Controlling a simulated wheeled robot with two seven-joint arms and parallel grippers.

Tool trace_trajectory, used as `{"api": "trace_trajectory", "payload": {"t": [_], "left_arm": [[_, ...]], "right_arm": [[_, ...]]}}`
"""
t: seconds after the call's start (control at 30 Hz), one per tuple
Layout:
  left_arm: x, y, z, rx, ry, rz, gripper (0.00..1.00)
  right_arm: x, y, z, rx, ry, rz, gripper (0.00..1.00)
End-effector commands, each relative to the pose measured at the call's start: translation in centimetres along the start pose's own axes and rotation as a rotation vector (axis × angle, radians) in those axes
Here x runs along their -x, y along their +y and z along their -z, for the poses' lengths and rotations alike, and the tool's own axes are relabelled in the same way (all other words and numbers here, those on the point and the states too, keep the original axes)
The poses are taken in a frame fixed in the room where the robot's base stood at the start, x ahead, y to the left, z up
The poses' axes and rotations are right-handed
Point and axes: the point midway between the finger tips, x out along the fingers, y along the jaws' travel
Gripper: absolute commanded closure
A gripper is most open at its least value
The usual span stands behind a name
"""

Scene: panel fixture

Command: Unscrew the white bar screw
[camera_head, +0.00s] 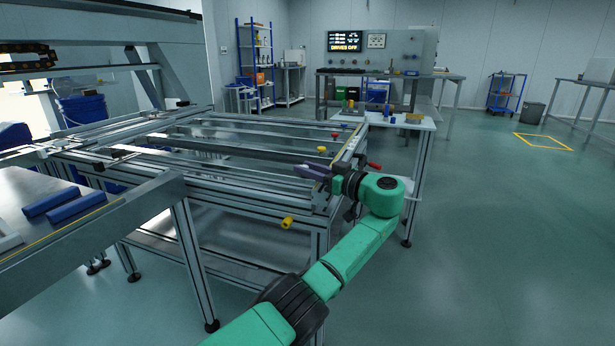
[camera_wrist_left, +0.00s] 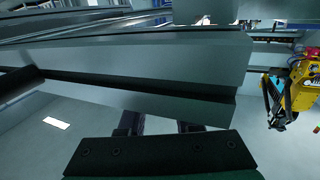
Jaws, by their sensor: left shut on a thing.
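My left gripper (camera_head: 312,171) is at the near right corner of the panel fixture (camera_head: 262,180), beside its right rail. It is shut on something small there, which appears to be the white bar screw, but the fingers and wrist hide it. In the left wrist view the dark fingers (camera_wrist_left: 160,126) reach under a long pale grey bar (camera_wrist_left: 140,68) that crosses the picture, and their tips are out of sight behind it. The screw itself cannot be made out in either view. My right gripper is not in view.
Yellow knobs (camera_head: 287,222) and a red handle (camera_head: 375,166) stick out from the fixture near my wrist. A small table (camera_head: 405,122) with parts stands behind it. A bench with blue blocks (camera_head: 76,208) is at the left. The floor (camera_head: 500,240) at the right is clear.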

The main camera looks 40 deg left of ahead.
Motion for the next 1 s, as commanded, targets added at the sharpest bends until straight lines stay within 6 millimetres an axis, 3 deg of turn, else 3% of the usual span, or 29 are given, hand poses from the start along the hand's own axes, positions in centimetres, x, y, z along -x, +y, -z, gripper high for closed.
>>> {"api": "trace_trajectory", "payload": {"t": [0.63,0.67,0.7,0.73,1.0], "left_arm": [[-0.02,0.12,0.06,0.001,0.000,0.051,1.00],[-0.02,0.12,0.06,0.001,0.000,0.051,0.56],[-0.02,0.12,0.06,0.001,0.000,0.051,0.41],[-0.02,0.12,0.06,0.001,0.000,0.051,0.38],[-0.02,0.11,0.04,0.001,0.000,0.051,0.38]], "right_arm": [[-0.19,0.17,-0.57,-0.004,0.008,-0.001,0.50],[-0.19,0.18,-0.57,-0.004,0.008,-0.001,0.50],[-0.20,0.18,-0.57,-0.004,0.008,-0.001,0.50],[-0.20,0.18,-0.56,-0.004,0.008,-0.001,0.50],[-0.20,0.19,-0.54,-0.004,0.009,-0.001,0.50]]}}
